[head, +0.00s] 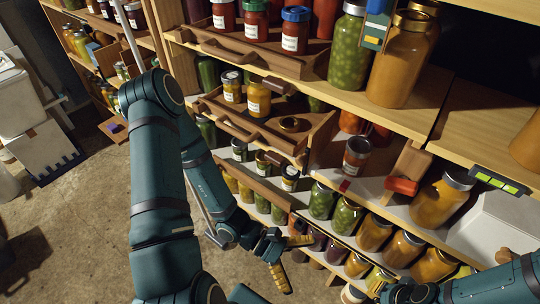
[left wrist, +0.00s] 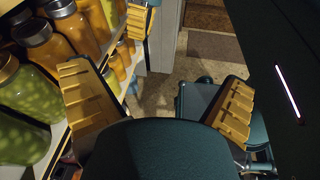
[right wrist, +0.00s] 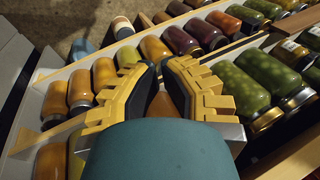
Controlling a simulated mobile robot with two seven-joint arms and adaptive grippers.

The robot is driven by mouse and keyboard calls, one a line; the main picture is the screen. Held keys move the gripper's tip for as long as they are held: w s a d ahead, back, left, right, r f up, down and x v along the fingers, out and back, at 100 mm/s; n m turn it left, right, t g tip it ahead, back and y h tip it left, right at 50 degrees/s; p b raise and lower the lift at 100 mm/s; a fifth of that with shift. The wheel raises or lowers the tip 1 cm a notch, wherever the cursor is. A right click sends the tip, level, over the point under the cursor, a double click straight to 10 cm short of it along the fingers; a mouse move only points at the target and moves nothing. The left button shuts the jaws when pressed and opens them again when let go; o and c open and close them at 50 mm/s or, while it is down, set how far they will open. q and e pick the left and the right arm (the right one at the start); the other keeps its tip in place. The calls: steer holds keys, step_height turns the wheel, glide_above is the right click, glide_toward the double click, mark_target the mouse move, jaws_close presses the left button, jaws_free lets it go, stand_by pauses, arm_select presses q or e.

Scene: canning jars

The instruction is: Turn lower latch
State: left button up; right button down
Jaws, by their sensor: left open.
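A red handle (head: 401,186) sits at the foot of a wooden block (head: 411,161) on the middle shelf. It looks like a latch, but I cannot be sure. My left gripper (head: 292,257) is open and empty, in front of the lower jar rows, below and left of the red handle. Its spread yellow fingers fill both sides of the left wrist view (left wrist: 160,92). My right gripper (head: 378,287) is low at the right in the head view, below the red handle. In the right wrist view its fingertips (right wrist: 162,68) are close together above jars, with nothing clearly held.
Orange jars (head: 375,232) and green jars (head: 347,216) stand closely on the lower shelves. A pulled-out drawer (head: 240,122) holds small jars. A green-lit panel (head: 497,180) is on a shelf edge.

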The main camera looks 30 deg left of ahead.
arm_select(q)
steer(key=w+a+r+n+t+y, duration=0.2)
steer(key=w+a+r+n+t, duration=0.1)
steer(key=w+a+n+t, duration=0.5)
steer(key=n+t+y, duration=0.8)
steer(key=n+y, duration=0.2)
steer(key=y, duration=0.2)
glide_toward(272, 159)
steer(key=w, duration=0.3)
steer(key=w+b, duration=0.1)
steer(key=w, duration=0.7)
steer(key=shift+w+d+f+b, duration=0.1)
steer(key=shift+d+f+b, duration=0.15)
steer(key=shift+d+b, duration=0.1)
arm_select(e)
steer(key=shift+s+a+f, duration=0.1)
steer(key=shift+s+f, duration=0.45)
steer(key=shift+f, duration=0.3)
arm_select(q)
steer(key=c, duration=1.1)
